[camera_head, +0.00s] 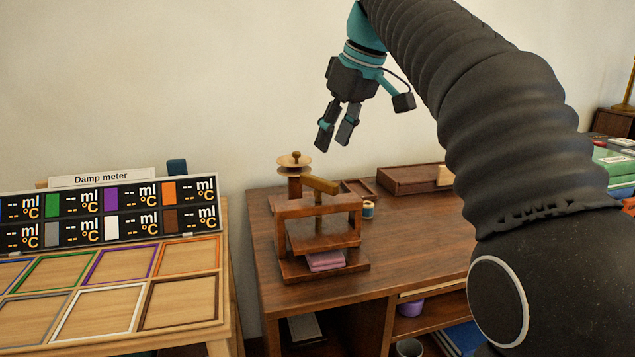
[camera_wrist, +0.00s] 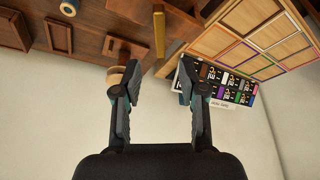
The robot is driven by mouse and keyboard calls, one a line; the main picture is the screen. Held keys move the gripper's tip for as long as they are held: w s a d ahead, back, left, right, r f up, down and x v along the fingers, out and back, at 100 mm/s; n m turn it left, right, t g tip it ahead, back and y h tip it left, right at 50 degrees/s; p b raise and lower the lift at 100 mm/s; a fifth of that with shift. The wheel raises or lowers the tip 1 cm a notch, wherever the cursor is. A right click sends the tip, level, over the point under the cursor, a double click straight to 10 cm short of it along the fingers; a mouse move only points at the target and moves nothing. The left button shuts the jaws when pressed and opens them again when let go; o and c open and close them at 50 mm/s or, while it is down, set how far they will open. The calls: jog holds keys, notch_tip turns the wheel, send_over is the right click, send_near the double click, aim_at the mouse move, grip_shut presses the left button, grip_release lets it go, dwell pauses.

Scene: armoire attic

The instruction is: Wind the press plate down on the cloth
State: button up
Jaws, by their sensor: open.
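A small wooden press (camera_head: 318,207) stands on the brown desk at the centre of the head view. A folded pink cloth (camera_head: 326,260) lies on its base, below the wooden press plate (camera_head: 318,241). A round brass-coloured disc with a knob (camera_head: 295,160) and a golden bar (camera_head: 321,185) top the press. My gripper (camera_head: 334,146) is open and empty, above the press and a little to its right, pointing down. In the wrist view my gripper (camera_wrist: 152,82) shows its two fingers wide apart, with the golden bar (camera_wrist: 159,32) beyond them.
A damp meter board (camera_head: 110,212) with coloured frames stands on a light wooden table at left. Green boxes (camera_head: 612,165) sit at far right.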

aim_at(319, 178)
jog(key=b+x, duration=0.2)
jog(key=x, duration=0.8)
jog(key=shift+f, duration=0.2)
grip_shut()
